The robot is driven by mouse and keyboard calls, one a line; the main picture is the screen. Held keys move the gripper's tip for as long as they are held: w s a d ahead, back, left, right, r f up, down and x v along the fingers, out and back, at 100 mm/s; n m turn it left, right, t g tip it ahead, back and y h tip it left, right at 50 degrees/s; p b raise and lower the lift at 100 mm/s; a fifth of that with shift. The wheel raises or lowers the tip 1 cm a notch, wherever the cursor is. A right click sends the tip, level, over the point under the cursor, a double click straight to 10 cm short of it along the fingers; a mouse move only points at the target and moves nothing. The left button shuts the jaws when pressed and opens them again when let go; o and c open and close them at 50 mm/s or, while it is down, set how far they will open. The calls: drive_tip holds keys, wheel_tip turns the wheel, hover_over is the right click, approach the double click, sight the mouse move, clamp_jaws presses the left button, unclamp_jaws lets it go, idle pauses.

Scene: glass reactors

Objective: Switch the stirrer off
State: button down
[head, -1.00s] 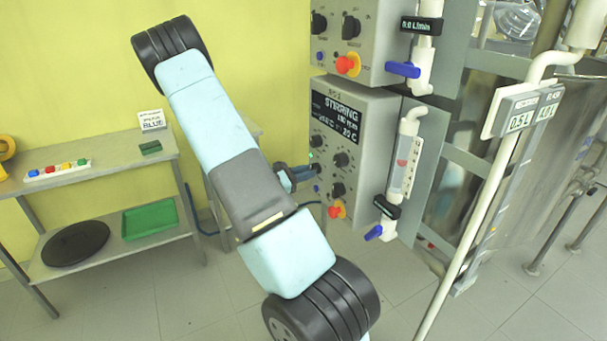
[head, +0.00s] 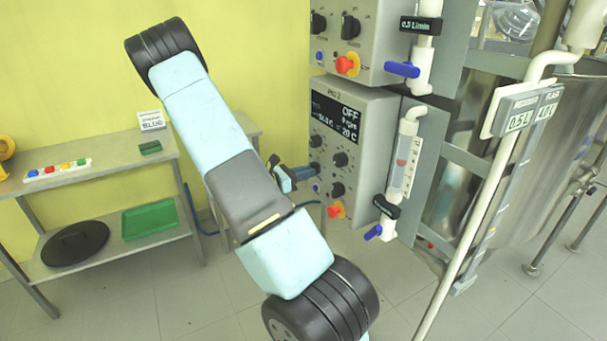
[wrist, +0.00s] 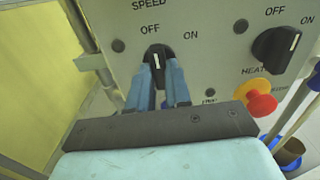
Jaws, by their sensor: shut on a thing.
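In the wrist view a black stirrer knob (wrist: 157,62) sits under the labels SPEED, OFF and ON. The knob's white mark points up and slightly left, toward OFF. My gripper (wrist: 160,85) is shut on this knob, one blue finger on each side. In the head view my gripper (head: 303,173) reaches the left part of the box front, and the knob is hidden behind it.
A second black knob (wrist: 277,48) marked HEAT is to the right, with a red emergency button (wrist: 261,100) below it. In the head view a flow tube (head: 405,165) with blue valve handles stands right of the box. A shelf (head: 105,168) stands left.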

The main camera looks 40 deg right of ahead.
drive_tip(key=shift+w+r, duration=0.15)
drive_tip(key=shift+w, duration=0.1)
drive_tip(key=c, duration=1.3)
unclamp_jaws()
drive_tip(key=shift+o, duration=1.2)
drive_tip(key=shift+s, duration=0.1)
drive_tip(key=v, duration=1.3)
drive_tip(key=shift+a+f, duration=0.25)
drive_tip(key=shift+a, duration=0.15)
